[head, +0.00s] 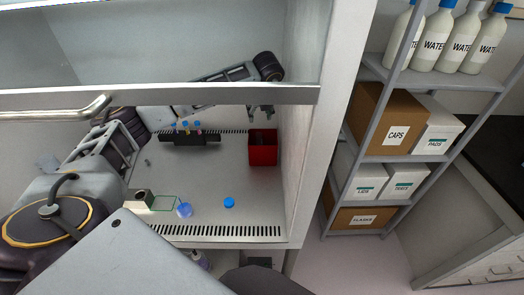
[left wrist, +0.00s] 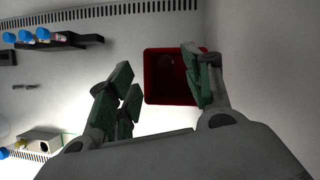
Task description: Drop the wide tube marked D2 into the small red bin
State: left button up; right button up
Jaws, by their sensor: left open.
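The small red bin (head: 262,156) stands at the right of the cabinet floor; it also shows in the left wrist view (left wrist: 151,88). My left gripper (head: 261,115) is open over the bin's back side, with its fingers pointing down. In the left wrist view its green-padded fingers (left wrist: 158,62) are spread, with the bin beyond them and nothing held between them. A dim round shape shows inside the bin, too dark to identify. Several blue-capped tubes stand in the black rack (head: 190,139). No D2 marking is legible. My right gripper is out of view.
Two blue-capped items, one at the front left (head: 184,211) and one at the front middle (head: 229,203), are on the cabinet floor. A small metal block (head: 139,201) stands at the left. The sash (head: 200,96) crosses above. The floor between rack and bin is clear.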

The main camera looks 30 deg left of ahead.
pick_arm(q)
jog(key=v, duration=1.1)
jog(key=shift+f, duration=0.15)
dwell(0.6)
